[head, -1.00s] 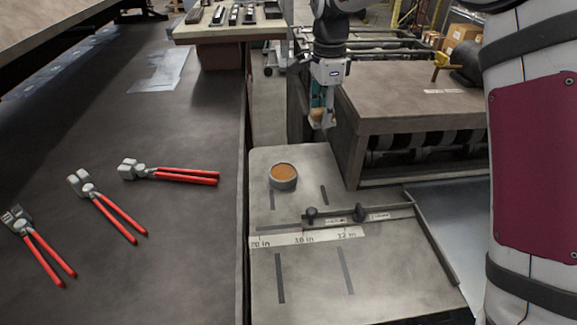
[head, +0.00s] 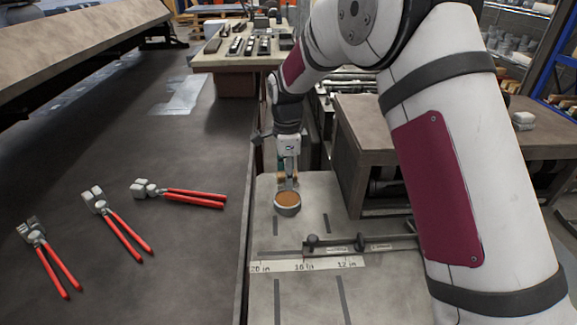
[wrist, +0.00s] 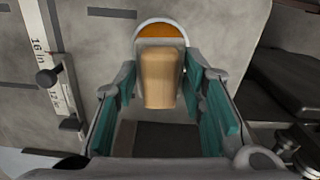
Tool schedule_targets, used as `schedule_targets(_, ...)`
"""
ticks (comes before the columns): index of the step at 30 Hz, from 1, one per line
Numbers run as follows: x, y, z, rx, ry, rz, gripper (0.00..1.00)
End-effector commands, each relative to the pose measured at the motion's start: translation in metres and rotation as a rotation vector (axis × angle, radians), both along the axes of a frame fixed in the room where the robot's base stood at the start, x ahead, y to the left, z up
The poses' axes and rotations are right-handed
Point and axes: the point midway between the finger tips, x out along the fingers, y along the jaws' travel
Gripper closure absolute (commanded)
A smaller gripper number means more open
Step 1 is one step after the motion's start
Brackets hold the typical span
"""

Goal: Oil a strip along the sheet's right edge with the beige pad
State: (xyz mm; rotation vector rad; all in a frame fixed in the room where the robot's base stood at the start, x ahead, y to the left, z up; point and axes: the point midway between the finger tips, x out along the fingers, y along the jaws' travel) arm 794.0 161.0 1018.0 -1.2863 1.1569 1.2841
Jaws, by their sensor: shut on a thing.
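My gripper (head: 288,177) is shut on the beige pad (wrist: 161,79), which sits between the teal finger pads in the wrist view. It points down just behind a round grey cup of amber oil (head: 287,199). In the wrist view the pad covers part of the cup (wrist: 166,29), whose amber far side shows beyond it. I cannot tell whether the pad touches the oil. A thin shiny metal sheet (head: 179,96) lies flat on the dark bench at the far left, well away from my gripper.
Several red-handled pliers (head: 115,225) lie on the dark bench (head: 150,285). The cup's grey worktable carries a ruler strip (head: 305,265) and a fence with knobs (head: 362,246). A brown-topped machine (head: 365,120) stands right of my gripper. My arm hides much of the right.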

Motion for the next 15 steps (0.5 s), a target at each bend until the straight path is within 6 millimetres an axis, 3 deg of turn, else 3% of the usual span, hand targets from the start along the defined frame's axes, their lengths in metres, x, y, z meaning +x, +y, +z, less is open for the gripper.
schedule_targets(6, 0.0, -0.001, -0.024, -0.001, 0.002, 0.001, 0.85)
schedule_targets(15, 0.0, 0.0, -0.045, 0.0, 0.001, 0.001, 0.85)
